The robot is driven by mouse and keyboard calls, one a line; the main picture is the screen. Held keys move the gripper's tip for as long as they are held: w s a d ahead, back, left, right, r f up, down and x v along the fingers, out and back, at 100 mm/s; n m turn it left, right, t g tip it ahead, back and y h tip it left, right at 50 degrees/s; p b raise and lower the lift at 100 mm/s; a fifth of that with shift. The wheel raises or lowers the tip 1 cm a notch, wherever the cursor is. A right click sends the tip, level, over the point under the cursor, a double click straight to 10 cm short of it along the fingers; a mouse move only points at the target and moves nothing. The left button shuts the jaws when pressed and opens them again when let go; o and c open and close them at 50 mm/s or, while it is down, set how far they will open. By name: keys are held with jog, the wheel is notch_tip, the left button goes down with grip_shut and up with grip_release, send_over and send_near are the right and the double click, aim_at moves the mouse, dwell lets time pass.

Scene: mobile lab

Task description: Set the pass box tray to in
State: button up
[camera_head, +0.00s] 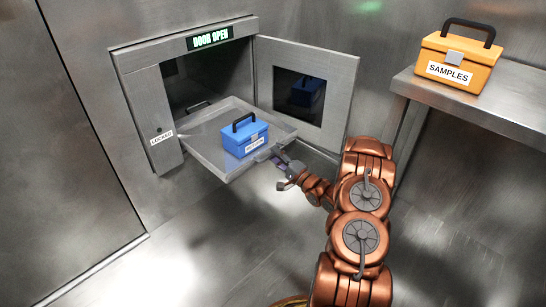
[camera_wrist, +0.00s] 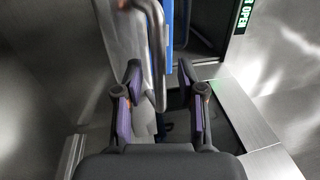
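The pass box (camera_head: 148,95) is set in the metal wall, and its sign (camera_head: 209,38) reads "DOOR OPEN". Its door (camera_head: 345,85) is swung out to the right. The metal tray (camera_head: 203,137) sticks well out of the opening. A blue case (camera_head: 243,137) with a black handle and a white label stands on it. My gripper (camera_head: 281,168) is at the tray's front edge. In the wrist view my gripper (camera_wrist: 160,88) has its two fingers apart, with a metal handle bar (camera_wrist: 157,45) between them. Whether the fingers touch the bar is unclear.
An orange case (camera_head: 459,60) labelled "SAMPLES" stands on a metal counter (camera_head: 500,115) at the right. A "LOCKED" label (camera_head: 162,138) is on the frame left of the opening. The floor (camera_head: 215,235) in front of the tray is clear.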

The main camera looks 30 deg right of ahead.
jog(key=shift+w+a+r, duration=0.15)
jog(key=shift+w+a, duration=0.05)
jog(key=shift+w, duration=0.45)
grip_shut()
dwell(0.4)
